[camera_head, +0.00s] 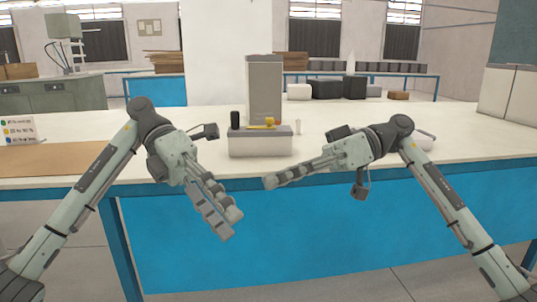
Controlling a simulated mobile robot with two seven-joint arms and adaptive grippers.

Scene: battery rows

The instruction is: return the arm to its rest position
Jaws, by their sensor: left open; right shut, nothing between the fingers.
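My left arm (92,183) comes in from the left, and its gripper (226,224) points down and to the right in front of the table's edge. It is open and empty. My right arm (445,200) comes in from the right, and its gripper (271,183) points left, close to the table's front edge. It is shut with nothing in it. The two grippers are apart from each other.
A light grey box (260,146) stands on the white table (450,140), with a black cylinder (235,119) and a yellow item (263,125) at its top. A tall grey block (264,85) is behind it.

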